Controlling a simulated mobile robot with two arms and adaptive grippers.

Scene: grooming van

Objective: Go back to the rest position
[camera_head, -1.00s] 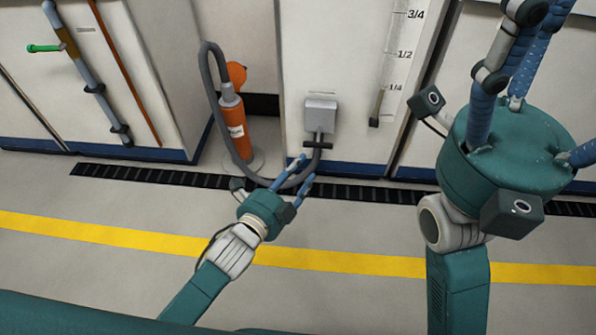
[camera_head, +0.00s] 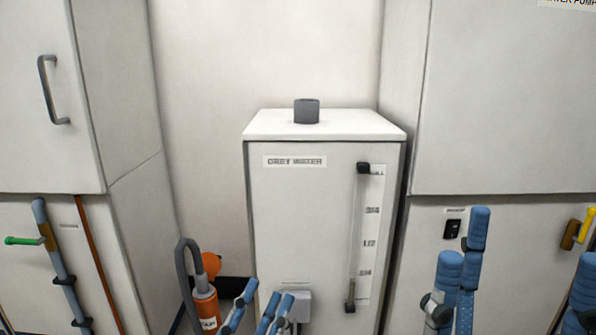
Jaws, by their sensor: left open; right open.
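My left gripper (camera_head: 262,296) shows only by its blue fingers at the bottom edge, in front of the tank's lower left. Its fingers are apart, with no held object visible between them. My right gripper (camera_head: 525,262) shows by its larger blue fingers at the lower right. They point up and stand wide apart, with nothing between them. The palms and both arms are below the picture.
A white grey water tank (camera_head: 300,220) with a dark cap (camera_head: 306,111) stands mid-view. An orange cylinder (camera_head: 205,308) with a grey hose (camera_head: 186,270) is left of it. A grey box (camera_head: 297,303) sits low on the tank. Cabinets flank both sides.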

